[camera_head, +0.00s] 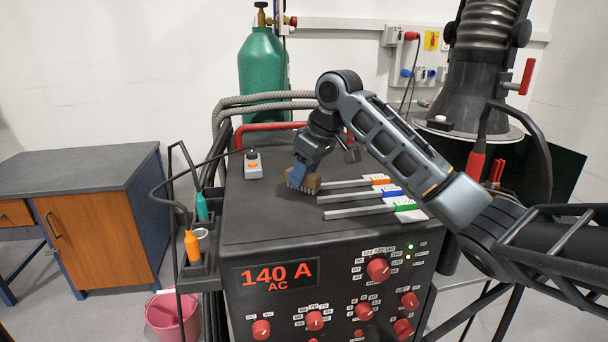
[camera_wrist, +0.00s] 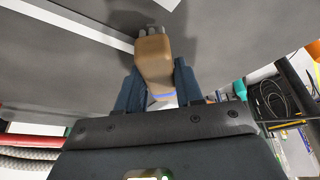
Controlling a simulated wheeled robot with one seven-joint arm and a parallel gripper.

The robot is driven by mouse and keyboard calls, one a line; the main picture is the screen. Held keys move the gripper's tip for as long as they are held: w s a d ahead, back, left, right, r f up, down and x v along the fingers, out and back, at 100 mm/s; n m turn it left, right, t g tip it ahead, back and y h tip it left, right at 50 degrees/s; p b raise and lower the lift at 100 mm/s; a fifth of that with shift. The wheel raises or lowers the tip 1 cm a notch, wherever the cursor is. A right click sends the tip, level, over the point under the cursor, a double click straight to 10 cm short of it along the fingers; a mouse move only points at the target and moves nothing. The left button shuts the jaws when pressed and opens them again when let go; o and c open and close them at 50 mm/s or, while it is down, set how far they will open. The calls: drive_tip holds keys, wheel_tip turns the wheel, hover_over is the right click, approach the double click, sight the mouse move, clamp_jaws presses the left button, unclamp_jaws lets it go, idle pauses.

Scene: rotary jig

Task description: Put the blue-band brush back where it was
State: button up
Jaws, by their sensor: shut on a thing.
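My gripper (camera_head: 298,181) is shut on the blue-band brush (camera_head: 310,183), just above or at the dark top of the machine; contact is unclear. In the wrist view the brush (camera_wrist: 153,62) is a tan block with grey bristle-like ends pointing away from me. A blue band (camera_wrist: 163,95) shows near the blue-grey fingers. Three pale grey strips lie right of the gripper in the head view. Their ends carry an orange tag (camera_head: 380,181), a blue tag (camera_head: 392,191) and a green tag (camera_head: 405,204).
A small grey box with an orange button (camera_head: 253,165) stands left of the gripper. A side rack (camera_head: 200,268) holds teal-handled and orange-handled tools. A green gas cylinder (camera_head: 262,75) and a red rail stand behind. A dark extraction hood (camera_head: 467,95) hangs at right.

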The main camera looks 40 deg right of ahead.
drive_tip(key=shift+f, duration=0.45)
drive_tip(key=shift+f, duration=0.1)
drive_tip(key=o, duration=1)
drive_tip(key=b+v, duration=0.1)
drive_tip(key=v, duration=1.1)
